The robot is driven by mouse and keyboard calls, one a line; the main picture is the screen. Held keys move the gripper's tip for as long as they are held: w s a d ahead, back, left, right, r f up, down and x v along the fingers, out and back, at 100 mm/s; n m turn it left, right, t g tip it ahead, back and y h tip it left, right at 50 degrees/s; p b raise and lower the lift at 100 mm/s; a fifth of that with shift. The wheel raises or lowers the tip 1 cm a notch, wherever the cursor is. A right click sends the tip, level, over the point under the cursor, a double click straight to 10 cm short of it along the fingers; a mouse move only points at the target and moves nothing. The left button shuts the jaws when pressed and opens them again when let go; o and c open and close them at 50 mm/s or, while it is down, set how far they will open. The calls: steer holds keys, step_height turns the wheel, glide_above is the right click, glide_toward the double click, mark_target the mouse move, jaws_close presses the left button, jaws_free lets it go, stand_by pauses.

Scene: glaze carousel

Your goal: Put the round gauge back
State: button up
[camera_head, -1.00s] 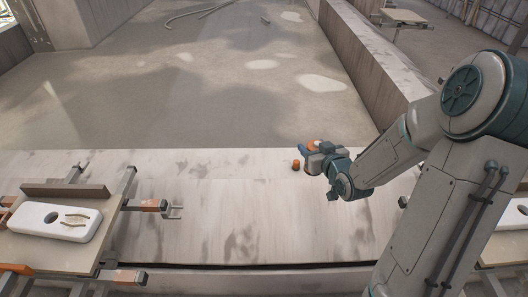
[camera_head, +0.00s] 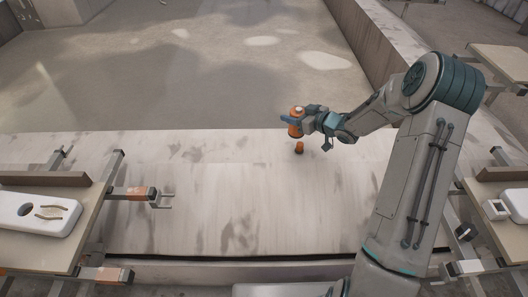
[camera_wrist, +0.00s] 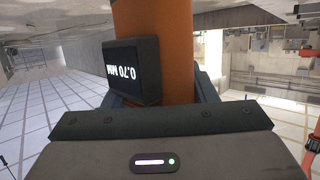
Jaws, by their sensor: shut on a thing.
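My gripper (camera_head: 296,120) is shut on an orange, round-bodied gauge (camera_head: 295,130) and holds it upright above the pale ledge (camera_head: 230,190). In the wrist view the gauge's orange cylinder (camera_wrist: 165,45) stands between the jaws, with a dark display box (camera_wrist: 133,72) on its side that reads 0.70 MM. Just below the gauge in the head view is a small orange cylindrical piece (camera_head: 299,147). It seems to stand on the ledge, apart from the gauge. The lower end of the gauge is hard to make out.
At the right another table (camera_head: 488,185) holds a white block (camera_head: 496,209). The ledge's middle is clear.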

steer(key=shift+w+a+f+b, duration=0.55)
steer(key=shift+a+f+b, duration=0.6)
steer(key=shift+a+f, duration=0.75)
steer(key=shift+w+a+f+b, duration=0.5)
steer(key=shift+a+f+b, duration=0.6)
steer(key=shift+a+f, duration=0.75)
steer(key=shift+w+a+f+b, duration=0.55)
steer(key=shift+a+f+b, duration=0.6)
steer(key=shift+a+f, duration=0.75)
steer(key=shift+f, duration=0.15)
steer(key=o, duration=1)
